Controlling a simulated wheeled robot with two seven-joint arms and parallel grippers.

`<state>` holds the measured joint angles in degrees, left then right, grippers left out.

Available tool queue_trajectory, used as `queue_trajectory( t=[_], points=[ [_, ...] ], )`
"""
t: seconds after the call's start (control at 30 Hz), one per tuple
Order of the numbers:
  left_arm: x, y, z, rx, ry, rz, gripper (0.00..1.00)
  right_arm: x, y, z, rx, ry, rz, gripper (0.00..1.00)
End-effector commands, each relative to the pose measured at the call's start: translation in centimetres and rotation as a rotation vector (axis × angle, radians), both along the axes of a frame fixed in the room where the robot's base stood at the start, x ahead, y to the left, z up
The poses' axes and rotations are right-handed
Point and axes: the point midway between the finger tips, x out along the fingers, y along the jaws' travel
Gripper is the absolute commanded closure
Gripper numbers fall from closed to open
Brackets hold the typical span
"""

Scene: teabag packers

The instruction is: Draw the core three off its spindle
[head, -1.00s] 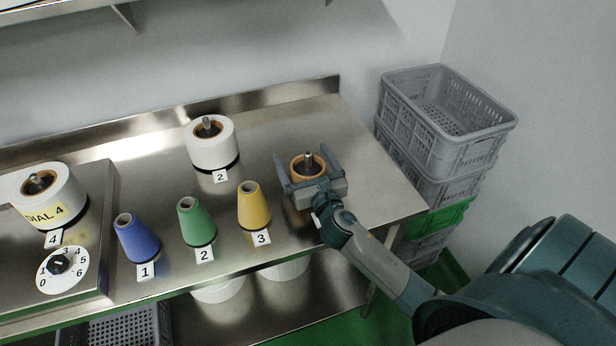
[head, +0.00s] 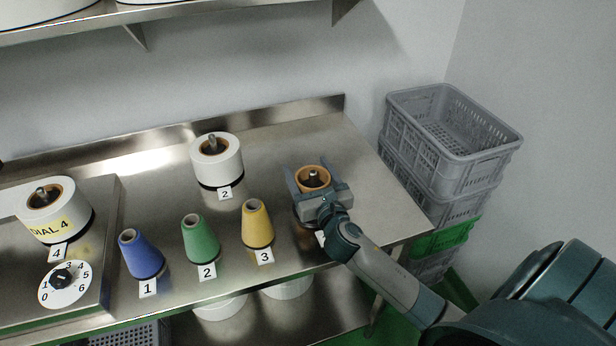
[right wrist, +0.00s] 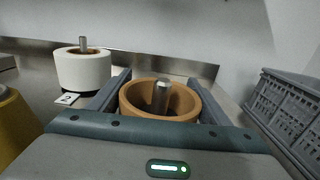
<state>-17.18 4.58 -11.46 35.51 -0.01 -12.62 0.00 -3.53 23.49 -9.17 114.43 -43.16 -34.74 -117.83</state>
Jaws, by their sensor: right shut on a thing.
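Core three (head: 312,188) is a brown, bare ring at the right end of the steel bench. My right gripper (head: 309,170) is shut on it, with one finger on each side. The spindle (head: 313,174) is a metal pin still inside the core's bore, its tip near the rim's height. In the right wrist view the core (right wrist: 186,102) sits between the two fingers, with the spindle (right wrist: 161,97) standing inside it. The gripper body hides the spindle's base and most of its number card. My left gripper is not in view.
A white roll (head: 217,163) on spindle 2 stands to the left. Blue (head: 141,255), green (head: 200,240) and yellow (head: 257,225) cones stand along the front. Another white roll (head: 55,213) is at far left by a dial (head: 64,284). Stacked grey crates (head: 450,120) stand right of the bench.

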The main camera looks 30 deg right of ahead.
Motion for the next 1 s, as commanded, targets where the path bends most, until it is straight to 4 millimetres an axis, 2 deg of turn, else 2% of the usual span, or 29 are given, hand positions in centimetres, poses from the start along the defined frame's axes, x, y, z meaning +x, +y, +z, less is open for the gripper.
queue_trajectory(
  t=[0.03, 0.2, 0.43, 0.6, 1.0],
  points=[
    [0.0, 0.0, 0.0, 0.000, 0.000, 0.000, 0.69, 0.1, 0.0, 1.1, -0.003, -0.007, 0.002, 0.52],
    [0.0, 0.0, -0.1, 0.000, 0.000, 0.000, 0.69, 0.1, 0.0, 4.0, -0.003, -0.007, 0.002, 0.52],
    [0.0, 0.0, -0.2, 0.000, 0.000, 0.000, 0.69, 0.0, 0.0, 6.8, -0.002, -0.004, 0.001, 0.52],
    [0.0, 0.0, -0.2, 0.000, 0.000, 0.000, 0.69, 0.0, 0.0, 7.5, 0.001, -0.001, 0.001, 0.52],
    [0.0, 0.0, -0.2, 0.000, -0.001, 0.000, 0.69, 0.0, 0.0, 7.5, 0.001, -0.001, 0.000, 0.52]
  ],
)
